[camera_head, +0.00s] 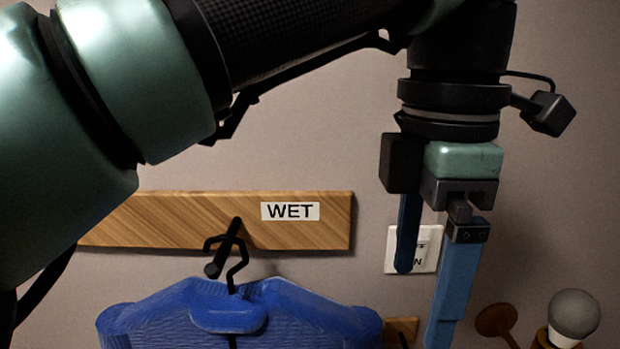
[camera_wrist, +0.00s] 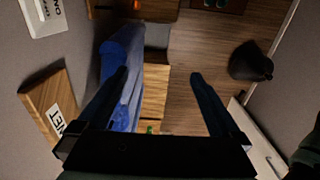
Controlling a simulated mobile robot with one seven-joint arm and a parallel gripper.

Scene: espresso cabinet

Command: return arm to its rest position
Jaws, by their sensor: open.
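My arm crosses the top of the head view, and my gripper (camera_head: 422,300) points down at the right with its two blue fingers apart and nothing between them. In the wrist view my gripper (camera_wrist: 160,75) shows two dark fingers spread wide, with empty space between them. A blue garment (camera_head: 240,315) hangs from a black hook (camera_head: 228,255) on a wooden board (camera_head: 160,220) with a WET label (camera_head: 290,211). The gripper is to the right of the garment, apart from it in the head view. The garment also shows in the wrist view (camera_wrist: 122,50), beside the left finger.
A white switch plate (camera_head: 394,262) is on the wall behind the gripper. A lamp with a grey bulb (camera_head: 574,314) stands at the lower right. In the wrist view a black bin (camera_wrist: 250,62) stands on the wooden floor (camera_wrist: 200,45).

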